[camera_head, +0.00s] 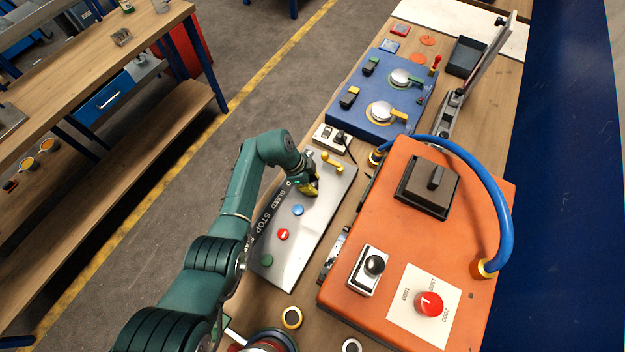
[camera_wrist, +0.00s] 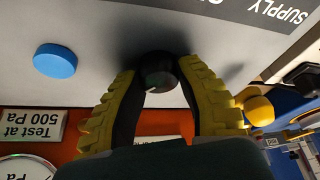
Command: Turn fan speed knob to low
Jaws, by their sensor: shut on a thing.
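A round black knob (camera_wrist: 157,72) sticks out of the grey metal panel (camera_head: 325,205) in the wrist view. No fan speed label is readable beside it. My gripper (camera_head: 309,188) is at the panel, above the blue button. In the wrist view its yellow-and-black fingers (camera_wrist: 161,88) are closed around the knob, one on each side. A pale mark shows on the knob's lower face, but its setting cannot be read. In the head view the gripper hides the knob.
On the panel are a blue button (camera_head: 298,210), a red button (camera_head: 284,234), a green button (camera_head: 267,260) and a yellow lever (camera_head: 332,163) close to my gripper. An orange box (camera_head: 400,210) with a blue hose (camera_head: 485,185) stands right; a blue box (camera_head: 385,125) stands behind.

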